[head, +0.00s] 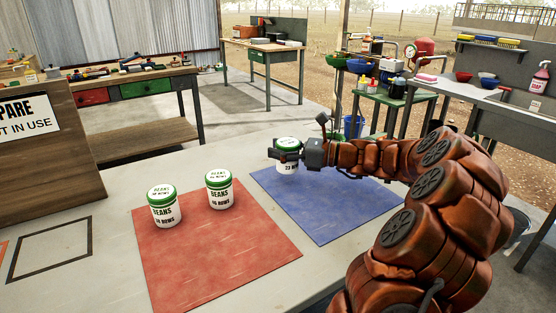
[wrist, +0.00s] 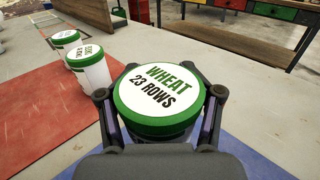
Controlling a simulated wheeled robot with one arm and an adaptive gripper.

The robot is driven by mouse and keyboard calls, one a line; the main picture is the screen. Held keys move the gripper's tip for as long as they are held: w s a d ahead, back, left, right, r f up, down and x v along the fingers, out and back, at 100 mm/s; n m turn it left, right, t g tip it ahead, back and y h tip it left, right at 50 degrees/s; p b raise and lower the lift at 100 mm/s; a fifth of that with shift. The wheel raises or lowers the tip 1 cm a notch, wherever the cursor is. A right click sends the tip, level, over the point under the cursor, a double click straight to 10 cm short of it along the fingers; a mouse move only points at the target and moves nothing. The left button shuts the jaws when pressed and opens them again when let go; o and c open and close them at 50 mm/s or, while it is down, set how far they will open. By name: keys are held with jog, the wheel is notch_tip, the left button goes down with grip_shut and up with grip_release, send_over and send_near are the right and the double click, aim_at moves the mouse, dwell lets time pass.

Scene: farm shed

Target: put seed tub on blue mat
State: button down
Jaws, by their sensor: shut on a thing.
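A white seed tub with a green-rimmed lid (head: 289,143) is at the back left part of the blue mat (head: 340,208). In the wrist view the lid of this wheat tub (wrist: 160,88) reads "WHEAT 23 ROWS". My gripper (head: 290,156) is shut on the wheat tub, with a finger on each side of it in the wrist view (wrist: 160,120). The tub looks upright. I cannot tell whether its base touches the mat. Two bean tubs, one in front (head: 164,207) and one behind (head: 219,190), stand on the red mat (head: 215,250).
The mats lie side by side on a pale table (head: 110,275). A black outlined rectangle (head: 48,248) is at the left, beside a wooden box with a sign (head: 35,140). The front of the blue mat is bare. Benches stand behind, apart from this table.

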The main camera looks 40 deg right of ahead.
jog(key=shift+w+d+f, duration=0.1)
jog(key=shift+w+d, duration=0.15)
jog(key=shift+d, duration=0.05)
jog(key=shift+a+f+b, duration=0.1)
jog(key=shift+f+b, duration=0.35)
jog(key=shift+f, duration=1.2)
jog(key=shift+f, duration=0.15)
jog(key=shift+c, duration=0.9)
grip_release()
jog(key=p+v, duration=0.1)
jog(key=v, duration=1.1)
jog(key=shift+s, duration=0.1)
jog(key=shift+r+p, duration=0.25)
jog(key=shift+p, duration=0.1)
